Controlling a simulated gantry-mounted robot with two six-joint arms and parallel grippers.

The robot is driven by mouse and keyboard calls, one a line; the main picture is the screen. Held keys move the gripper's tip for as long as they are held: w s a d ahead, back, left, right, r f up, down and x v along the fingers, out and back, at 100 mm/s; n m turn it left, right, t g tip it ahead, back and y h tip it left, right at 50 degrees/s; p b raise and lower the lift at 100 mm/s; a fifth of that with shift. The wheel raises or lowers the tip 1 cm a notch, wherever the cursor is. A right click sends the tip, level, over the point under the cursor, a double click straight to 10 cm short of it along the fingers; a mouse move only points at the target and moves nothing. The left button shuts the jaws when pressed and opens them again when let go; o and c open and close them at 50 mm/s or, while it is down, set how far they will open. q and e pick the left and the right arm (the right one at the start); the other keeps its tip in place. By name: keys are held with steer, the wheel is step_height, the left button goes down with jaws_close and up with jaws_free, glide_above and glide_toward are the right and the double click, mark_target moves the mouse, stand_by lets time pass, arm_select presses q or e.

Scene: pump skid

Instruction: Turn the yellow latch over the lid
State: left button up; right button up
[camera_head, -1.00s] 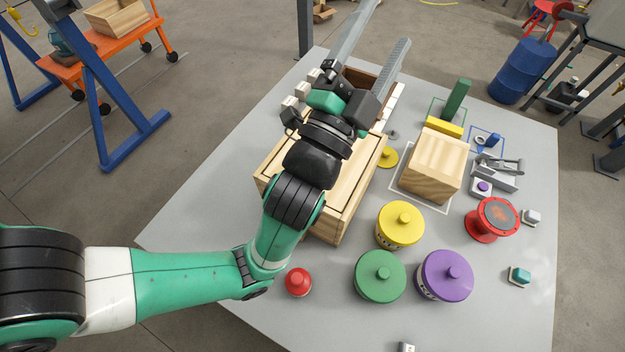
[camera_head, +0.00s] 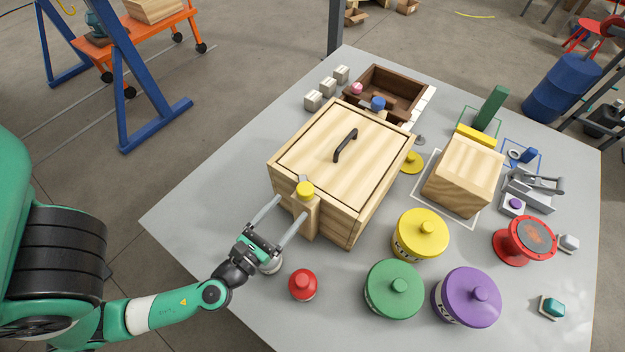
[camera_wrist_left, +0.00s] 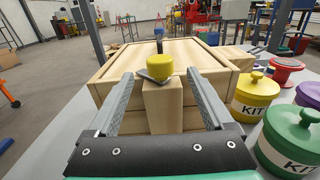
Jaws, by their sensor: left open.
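The yellow latch (camera_head: 305,189) is a round yellow knob with a small grey metal plate, on top of a wooden post on the near side of the wooden box. The box lid (camera_head: 318,143) is flat pale wood with a black handle (camera_head: 345,145) and lies on the box. My left gripper (camera_head: 281,216) is open, its two fingers pointing at the post from the near left. In the left wrist view the latch (camera_wrist_left: 160,66) stands between and beyond the fingertips, and the fingers look apart from it. My right gripper is not in view.
A blue knob (camera_head: 378,103) sits on the box's far side, by a brown open tray (camera_head: 405,86). A red knob (camera_head: 303,284) and yellow, green (camera_head: 394,288) and purple (camera_head: 467,296) canisters stand near. A wooden block (camera_head: 462,176) is to the right.

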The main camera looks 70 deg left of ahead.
mark_target(304, 185)
arm_select(q)
steer(key=p+x, duration=0.1)
steer(key=x, duration=0.9)
steer(key=shift+w+a+r+p, duration=0.1)
steer(key=shift+w+a+p, duration=0.1)
steer(key=shift+p, duration=0.1)
steer(key=shift+w+a, duration=0.2)
steer(key=shift+w, duration=0.05)
jaws_close()
